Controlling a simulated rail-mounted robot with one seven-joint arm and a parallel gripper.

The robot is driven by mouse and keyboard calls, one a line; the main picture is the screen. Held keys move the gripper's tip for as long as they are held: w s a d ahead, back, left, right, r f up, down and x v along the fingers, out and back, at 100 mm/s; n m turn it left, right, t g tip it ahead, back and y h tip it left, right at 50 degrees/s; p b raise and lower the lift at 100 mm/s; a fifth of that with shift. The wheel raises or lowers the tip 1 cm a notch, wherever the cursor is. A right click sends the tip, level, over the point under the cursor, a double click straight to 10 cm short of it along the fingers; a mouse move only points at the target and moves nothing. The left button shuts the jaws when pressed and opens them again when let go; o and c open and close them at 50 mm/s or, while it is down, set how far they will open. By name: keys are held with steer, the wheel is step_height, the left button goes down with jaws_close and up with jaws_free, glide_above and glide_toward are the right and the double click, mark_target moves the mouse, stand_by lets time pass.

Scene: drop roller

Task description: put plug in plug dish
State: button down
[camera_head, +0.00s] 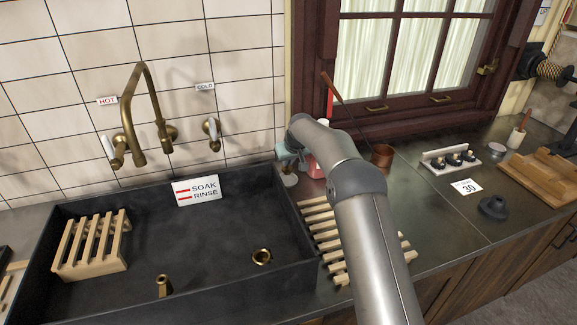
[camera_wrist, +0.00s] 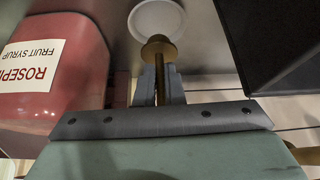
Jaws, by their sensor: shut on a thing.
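My gripper (camera_wrist: 160,88) is shut on a brass plug (camera_wrist: 158,46), holding it by its stem between both fingers. The plug's wide round end points toward a small white dish (camera_wrist: 157,15) and overlaps its edge in the wrist view. I cannot tell whether plug and dish touch. In the head view the white plug dish (camera_head: 290,181) stands on the counter by the sink's back right corner. My gripper is just above it there, its fingers and the plug largely hidden.
A red syrup bottle (camera_wrist: 55,75) stands close beside my gripper; the dark sink wall (camera_wrist: 275,40) is on the other side. A wooden rack (camera_head: 318,222) lies right of the sink. A copper pot (camera_head: 382,156) stands farther right. The sink (camera_head: 205,235) holds another wooden rack (camera_head: 92,245).

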mark_target(288, 169)
steer(key=shift+w+f, duration=0.1)
steer(key=shift+f, duration=1.5)
steer(key=shift+f, duration=0.25)
steer(key=c, duration=1.5)
jaws_free()
steer(key=shift+c, duration=0.2)
steer(key=shift+r, duration=0.1)
